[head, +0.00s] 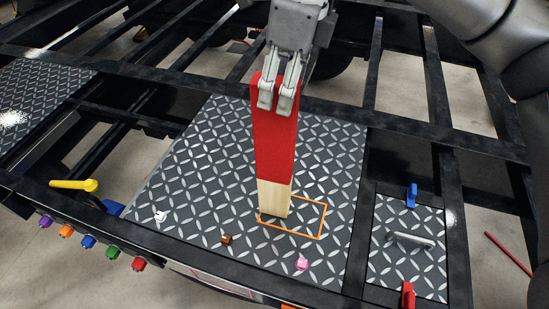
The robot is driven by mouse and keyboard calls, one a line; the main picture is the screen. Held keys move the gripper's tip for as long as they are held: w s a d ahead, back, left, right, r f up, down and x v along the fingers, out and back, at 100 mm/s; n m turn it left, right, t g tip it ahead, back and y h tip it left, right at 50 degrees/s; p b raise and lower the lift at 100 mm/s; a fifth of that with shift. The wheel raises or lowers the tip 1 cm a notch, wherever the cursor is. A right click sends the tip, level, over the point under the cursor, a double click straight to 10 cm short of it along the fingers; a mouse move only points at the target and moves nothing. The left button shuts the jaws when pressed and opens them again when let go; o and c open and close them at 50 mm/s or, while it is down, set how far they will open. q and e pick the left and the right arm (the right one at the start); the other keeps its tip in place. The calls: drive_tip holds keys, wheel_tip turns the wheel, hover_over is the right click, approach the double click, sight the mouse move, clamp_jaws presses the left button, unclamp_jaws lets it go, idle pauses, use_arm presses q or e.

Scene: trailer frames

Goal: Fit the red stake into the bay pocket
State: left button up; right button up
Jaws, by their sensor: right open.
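The red stake (275,140) stands roughly upright over the diamond-pattern deck plate (190,185). Its upper part is red and its lower end is bare wood. The wood end overlaps the left part of an orange outlined rectangle (322,222) on the plate; I cannot tell whether it rests on the plate. My right gripper (278,97) points down at the top of the stake, with its fingers in front of the red face, and is open. I cannot make out the bay pocket for certain. My left gripper is out of view.
Black frame rails (440,130) with open gaps surround the plate. A small hatch (385,262) with a grey handle, a blue latch (411,196) and a red latch (408,295) lies right. A yellow lever (72,184) and several coloured knobs line the left edge. Small pieces lie on the plate.

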sight(274, 105)
drive_tip(key=shift+w+f+p, duration=0.15)
drive_tip(key=shift+f+p, duration=0.15)
drive_tip(key=f+p, duration=0.1)
drive_tip(key=f, duration=0.1)
drive_tip(key=a+f+p, duration=0.1)
drive_tip(key=shift+w+a+f+p, duration=0.1)
drive_tip(key=shift+w+f+p, duration=0.1)
drive_tip(key=shift+f+p, duration=0.15)
drive_tip(key=shift+f, duration=0.45)
drive_tip(key=shift+c, duration=0.4)
clamp_jaws()
drive_tip(key=shift+w, duration=0.1)
